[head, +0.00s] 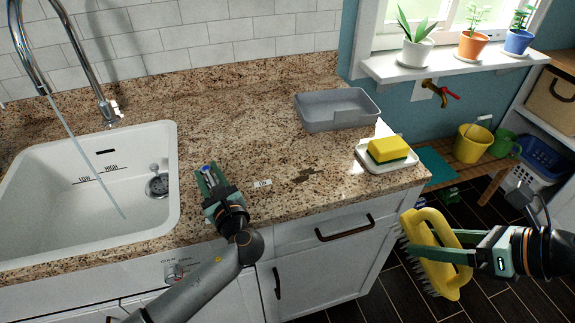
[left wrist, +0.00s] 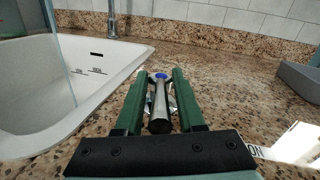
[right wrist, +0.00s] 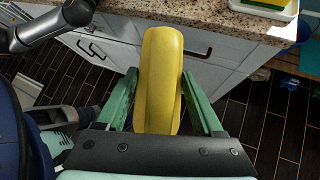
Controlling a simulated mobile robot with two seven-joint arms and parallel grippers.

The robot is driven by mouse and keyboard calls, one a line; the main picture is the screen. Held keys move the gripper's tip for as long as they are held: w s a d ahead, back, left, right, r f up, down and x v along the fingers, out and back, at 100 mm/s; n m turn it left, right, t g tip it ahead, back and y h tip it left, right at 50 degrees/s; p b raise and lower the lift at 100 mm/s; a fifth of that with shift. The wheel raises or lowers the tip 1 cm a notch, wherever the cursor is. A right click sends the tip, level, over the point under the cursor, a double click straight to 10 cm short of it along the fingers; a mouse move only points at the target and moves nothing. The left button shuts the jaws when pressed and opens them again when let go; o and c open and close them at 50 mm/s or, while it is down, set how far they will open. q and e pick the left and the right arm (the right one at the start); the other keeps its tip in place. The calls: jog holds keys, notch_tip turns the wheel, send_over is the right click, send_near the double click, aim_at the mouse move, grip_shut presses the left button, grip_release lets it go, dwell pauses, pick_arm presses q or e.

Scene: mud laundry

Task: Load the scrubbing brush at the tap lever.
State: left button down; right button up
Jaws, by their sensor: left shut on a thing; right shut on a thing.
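A yellow scrubbing brush (head: 432,230) with grey bristles facing left is held in my right gripper (head: 440,247), in front of the counter's right end. In the right wrist view the brush (right wrist: 160,80) stands between the green fingers. My left gripper (head: 208,182) is over the counter right of the sink, shut on a metal lever with a blue cap. The left wrist view shows the lever (left wrist: 160,105) between the fingers. A curved chrome tap (head: 88,62) stands behind the sink. A thin stream (head: 85,150) falls from it into the white sink (head: 105,215).
A label (head: 262,183) lies right of the lever; "ON" shows in the left wrist view. A grey tray (head: 315,123) and a sponge (head: 388,149) on a white dish (head: 370,169) stand at the counter's right. A red-handled wall tap (head: 434,90) is beyond. Potted plants line the windowsill.

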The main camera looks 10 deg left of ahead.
pick_arm(q)
jog(key=shift+d, duration=0.1)
jog(key=c, duration=0.8)
grip_release()
jog(key=v, duration=1.2)
jog(key=shift+w+d+b, duration=0.1)
jog(key=shift+d+b, duration=0.1)
jog(key=shift+b, duration=0.15)
